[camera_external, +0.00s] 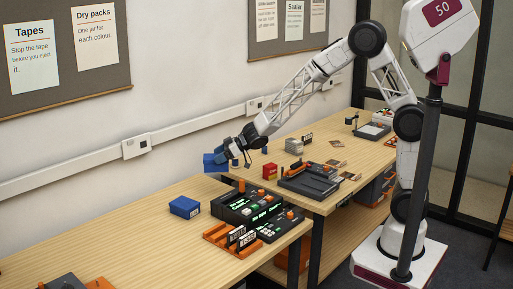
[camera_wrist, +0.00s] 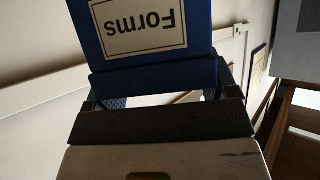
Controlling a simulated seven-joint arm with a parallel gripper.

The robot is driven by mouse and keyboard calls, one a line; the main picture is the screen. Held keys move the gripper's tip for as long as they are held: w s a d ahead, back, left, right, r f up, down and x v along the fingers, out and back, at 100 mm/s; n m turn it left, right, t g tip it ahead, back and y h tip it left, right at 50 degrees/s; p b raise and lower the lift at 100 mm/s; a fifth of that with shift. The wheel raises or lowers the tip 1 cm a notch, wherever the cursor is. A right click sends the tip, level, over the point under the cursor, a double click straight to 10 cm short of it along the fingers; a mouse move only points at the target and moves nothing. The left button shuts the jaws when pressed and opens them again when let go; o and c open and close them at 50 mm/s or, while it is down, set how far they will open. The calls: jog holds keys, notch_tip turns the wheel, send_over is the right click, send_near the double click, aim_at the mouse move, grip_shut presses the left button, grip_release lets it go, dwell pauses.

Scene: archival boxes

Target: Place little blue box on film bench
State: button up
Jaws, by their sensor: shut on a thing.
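My gripper (camera_external: 228,154) is shut on a blue box (camera_external: 211,164), held above the back edge of the benches near where they meet. The wrist view shows this box (camera_wrist: 200,55) with a cream label reading "Forms", upside down, between the fingers of my gripper (camera_wrist: 160,95). Another blue box (camera_external: 182,207) with a small label rests on the near bench (camera_external: 110,235). The far bench (camera_external: 325,128) stands beyond it to the right. I cannot tell by any sign which bench is the film bench.
The near bench carries a dark device with green displays (camera_external: 250,208) and an orange rack (camera_external: 230,238). The far bench holds a small red box (camera_external: 270,171), a dark grey machine (camera_external: 310,180) and a grey box (camera_external: 294,146). The near bench's left middle is clear.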

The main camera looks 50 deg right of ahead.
jog(key=s+a+n+g+y, duration=0.3)
jog(key=s+a+n+g, duration=0.6)
jog(key=s+a, duration=2.85)
notch_tip(320, 180, down, 10)
jog(key=shift+w, duration=0.25)
jog(key=shift+a+r, duration=0.1)
jog(key=shift+a, duration=0.05)
send_over(173, 283)
jog(key=shift+f, duration=0.7)
jog(key=shift+f, duration=1.8)
